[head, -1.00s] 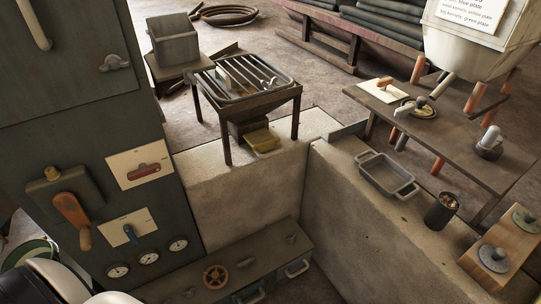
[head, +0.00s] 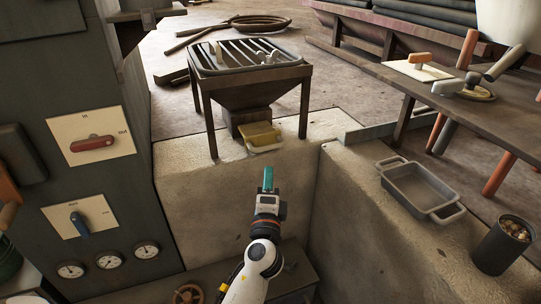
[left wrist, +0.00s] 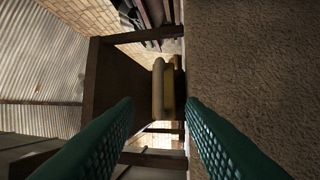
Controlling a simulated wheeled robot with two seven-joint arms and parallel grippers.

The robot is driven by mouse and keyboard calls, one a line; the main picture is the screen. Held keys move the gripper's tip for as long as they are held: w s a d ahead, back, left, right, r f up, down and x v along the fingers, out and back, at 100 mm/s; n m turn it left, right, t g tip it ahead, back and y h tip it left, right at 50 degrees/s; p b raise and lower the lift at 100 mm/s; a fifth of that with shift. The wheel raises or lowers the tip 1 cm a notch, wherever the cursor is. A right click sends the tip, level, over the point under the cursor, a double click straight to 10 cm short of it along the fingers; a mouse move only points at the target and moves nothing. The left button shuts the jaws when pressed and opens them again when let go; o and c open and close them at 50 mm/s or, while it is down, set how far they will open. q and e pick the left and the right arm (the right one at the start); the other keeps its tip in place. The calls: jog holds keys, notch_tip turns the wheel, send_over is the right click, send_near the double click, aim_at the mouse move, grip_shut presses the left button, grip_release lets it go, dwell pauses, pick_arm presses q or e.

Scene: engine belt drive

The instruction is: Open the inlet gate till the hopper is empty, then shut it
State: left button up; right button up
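The hopper (head: 255,93) is a dark funnel on a legged frame, topped by a slotted grate (head: 228,70). How much it holds is hidden. Under its spout is the yellow inlet gate (head: 262,136), which also shows beneath the frame in the left wrist view (left wrist: 163,88). I cannot tell whether it is open or shut. My left gripper (head: 268,178) is below and in front of the gate, apart from it. In the left wrist view its green fingers (left wrist: 160,108) are spread and empty, with the gate ahead between them. My right gripper is not in view.
A panel at left carries a red lever (head: 92,143), a blue lever (head: 80,224) and dials. A pale ledge (head: 218,195) lies under the hopper. On the right wall are a grey tray (head: 452,211) and a dark canister (head: 497,250). A wooden table (head: 440,95) stands behind.

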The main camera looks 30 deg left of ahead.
aim_at(269, 148)
pick_arm(q)
jog(key=x, duration=0.5)
jog(key=shift+w+a+r+p, duration=0.15)
jog(key=shift+a+r+p, duration=0.05)
jog(key=shift+r+p, duration=0.1)
jog(key=x, duration=0.6)
jog(key=shift+w+a+f, duration=0.1)
jog(key=shift+w+f, duration=0.05)
jog(key=shift+w, duration=0.05)
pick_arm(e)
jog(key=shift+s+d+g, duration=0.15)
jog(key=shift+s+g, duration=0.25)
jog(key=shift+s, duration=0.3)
pick_arm(q)
grip_shut()
